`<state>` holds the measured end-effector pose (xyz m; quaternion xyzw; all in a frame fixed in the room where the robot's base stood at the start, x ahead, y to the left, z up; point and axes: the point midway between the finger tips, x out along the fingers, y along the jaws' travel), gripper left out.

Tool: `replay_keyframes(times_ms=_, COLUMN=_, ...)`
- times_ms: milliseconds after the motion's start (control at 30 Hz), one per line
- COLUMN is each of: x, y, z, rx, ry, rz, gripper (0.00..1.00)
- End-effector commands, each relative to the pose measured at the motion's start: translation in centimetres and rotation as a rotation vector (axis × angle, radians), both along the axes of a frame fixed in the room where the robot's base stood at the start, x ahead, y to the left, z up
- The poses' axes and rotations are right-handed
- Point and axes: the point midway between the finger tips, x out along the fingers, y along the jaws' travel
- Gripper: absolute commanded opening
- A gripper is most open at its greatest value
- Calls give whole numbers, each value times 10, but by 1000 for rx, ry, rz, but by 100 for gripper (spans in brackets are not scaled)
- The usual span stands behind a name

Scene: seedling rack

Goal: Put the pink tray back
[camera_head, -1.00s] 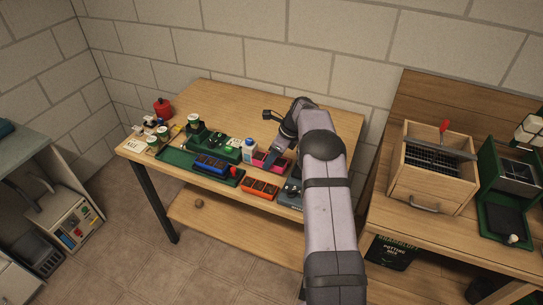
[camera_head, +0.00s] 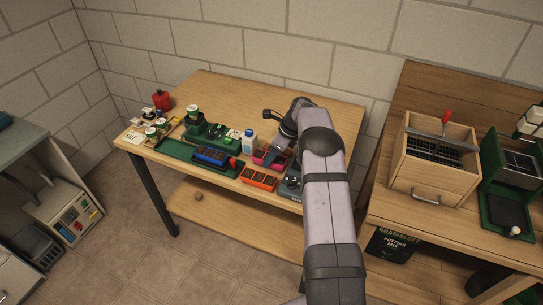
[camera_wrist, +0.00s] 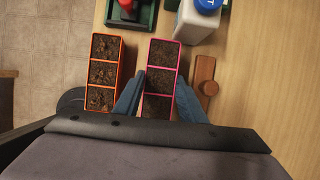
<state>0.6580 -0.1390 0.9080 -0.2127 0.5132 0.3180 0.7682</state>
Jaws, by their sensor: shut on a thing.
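The pink tray (camera_wrist: 162,55), a narrow pink-rimmed row of dark soil cells, lies between the two blue fingers of my gripper (camera_wrist: 160,98) in the wrist view. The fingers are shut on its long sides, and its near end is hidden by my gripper. In the head view the pink tray (camera_head: 268,157) shows just left of my gripper (camera_head: 282,152), right of the white bottle. I cannot tell whether it touches the table. A green base (camera_head: 168,150) stretches along the table's front left, with a blue tray (camera_head: 211,155) at its right part.
An orange tray (camera_wrist: 105,62) lies close to the left, also visible in the head view (camera_head: 258,179). A white bottle with blue cap (camera_wrist: 205,12) stands beyond the pink tray. A small wooden piece (camera_wrist: 205,80) lies to the right. The table's back (camera_head: 225,95) is clear.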

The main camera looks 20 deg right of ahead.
Motion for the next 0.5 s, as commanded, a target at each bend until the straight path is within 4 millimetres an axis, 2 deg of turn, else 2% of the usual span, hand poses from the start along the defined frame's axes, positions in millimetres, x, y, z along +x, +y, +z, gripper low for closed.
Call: replay_keyframes(times_ms=500, x=0, y=0, z=-8, rx=0, ry=-1, rz=0, gripper=8)
